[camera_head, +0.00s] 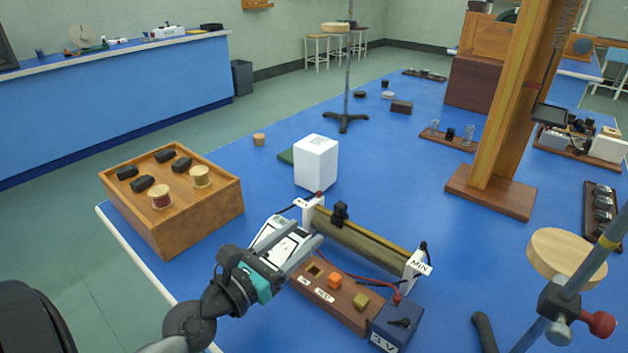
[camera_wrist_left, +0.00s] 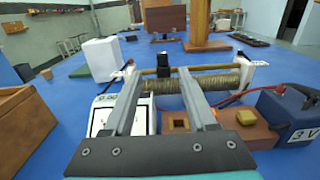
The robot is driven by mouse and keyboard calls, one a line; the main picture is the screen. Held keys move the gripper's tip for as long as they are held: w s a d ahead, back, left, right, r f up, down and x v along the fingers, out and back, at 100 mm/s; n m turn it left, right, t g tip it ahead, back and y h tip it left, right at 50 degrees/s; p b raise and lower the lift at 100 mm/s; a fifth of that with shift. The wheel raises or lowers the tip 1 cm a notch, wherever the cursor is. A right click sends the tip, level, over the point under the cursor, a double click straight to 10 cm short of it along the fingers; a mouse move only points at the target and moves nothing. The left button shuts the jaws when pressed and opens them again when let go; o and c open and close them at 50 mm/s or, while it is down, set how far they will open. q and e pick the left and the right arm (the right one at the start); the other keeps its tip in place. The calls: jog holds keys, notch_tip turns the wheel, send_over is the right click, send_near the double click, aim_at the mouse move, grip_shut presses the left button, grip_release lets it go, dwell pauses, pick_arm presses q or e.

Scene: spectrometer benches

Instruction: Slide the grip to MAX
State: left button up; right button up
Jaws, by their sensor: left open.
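The sliding rheostat has a wound coil (camera_head: 352,243) and a rod along its top, between two white end supports. Its black grip (camera_head: 340,211) sits on the rod near the far-left end. The near-right support is marked MIN (camera_head: 419,264); I cannot read MAX on the far-left support (camera_head: 308,208). My left gripper (camera_head: 309,229) is open, just short of the coil. In the left wrist view the grip (camera_wrist_left: 163,56) shows beyond and between the fingertips (camera_wrist_left: 158,76), apart from them as far as I can tell. My right gripper is not in view.
A white meter (camera_head: 277,236) lies under my left gripper. A wooden block board (camera_head: 347,306) and a 3 V box (camera_head: 397,326) with a red wire stand in front of the coil. A white box (camera_head: 316,163) and a wooden tray (camera_head: 209,219) stand behind and left.

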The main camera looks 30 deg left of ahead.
aim_at(340, 214)
pick_arm(q)
jog(key=shift+w+d+r, duration=0.1)
jog(key=shift+w+d, duration=0.15)
jog(key=shift+w, duration=0.45)
jog(key=w+d, duration=0.2)
jog(key=w, duration=1.1)
jog(key=shift+w, duration=0.35)
grip_shut()
dwell(0.6)
